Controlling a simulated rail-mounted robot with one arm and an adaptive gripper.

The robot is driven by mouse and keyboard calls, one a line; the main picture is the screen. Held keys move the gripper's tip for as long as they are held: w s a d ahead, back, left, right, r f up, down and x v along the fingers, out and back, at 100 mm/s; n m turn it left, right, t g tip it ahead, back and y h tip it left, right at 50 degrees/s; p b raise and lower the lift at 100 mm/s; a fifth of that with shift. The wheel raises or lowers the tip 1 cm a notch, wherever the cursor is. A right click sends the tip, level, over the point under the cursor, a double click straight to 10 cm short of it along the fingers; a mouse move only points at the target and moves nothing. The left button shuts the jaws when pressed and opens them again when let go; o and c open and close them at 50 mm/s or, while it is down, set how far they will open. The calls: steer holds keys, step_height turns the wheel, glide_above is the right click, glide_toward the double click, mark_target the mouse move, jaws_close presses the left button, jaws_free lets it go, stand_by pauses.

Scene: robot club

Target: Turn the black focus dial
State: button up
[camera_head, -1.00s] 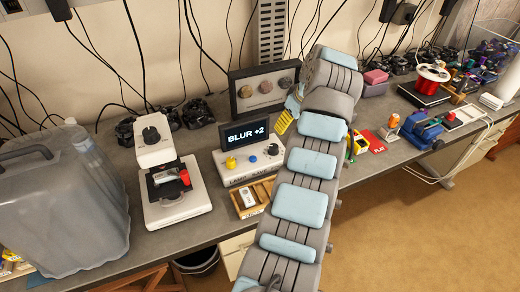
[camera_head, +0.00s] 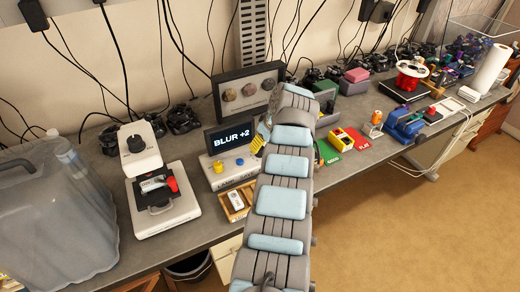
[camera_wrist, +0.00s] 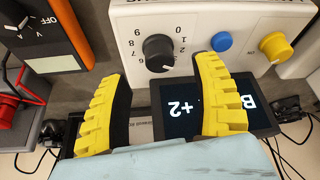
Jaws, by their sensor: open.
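A white control box (camera_head: 225,178) stands under a screen (camera_head: 228,136) reading "BLUR +2". In the wrist view, upside down, the box (camera_wrist: 205,14) carries a black dial (camera_wrist: 158,50) with a pointer line and a number scale, a blue button (camera_wrist: 222,42) and a yellow knob (camera_wrist: 276,46). My gripper (camera_wrist: 163,75) is open, its yellow fingers either side of the dial in the picture; I cannot tell if they touch it. In the head view my gripper (camera_head: 259,140) is by the box's right end and the arm hides this dial. A white scope (camera_head: 165,210) has another black dial (camera_head: 136,143).
A small wooden tray (camera_head: 232,212) sits in front of the box. A large grey jug (camera_head: 60,225) is at the left. In the wrist view an orange-edged meter (camera_wrist: 45,35) lies beside the box.

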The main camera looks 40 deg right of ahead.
mark_target(261, 149)
steer(key=shift+x, duration=2.4)
jaws_close()
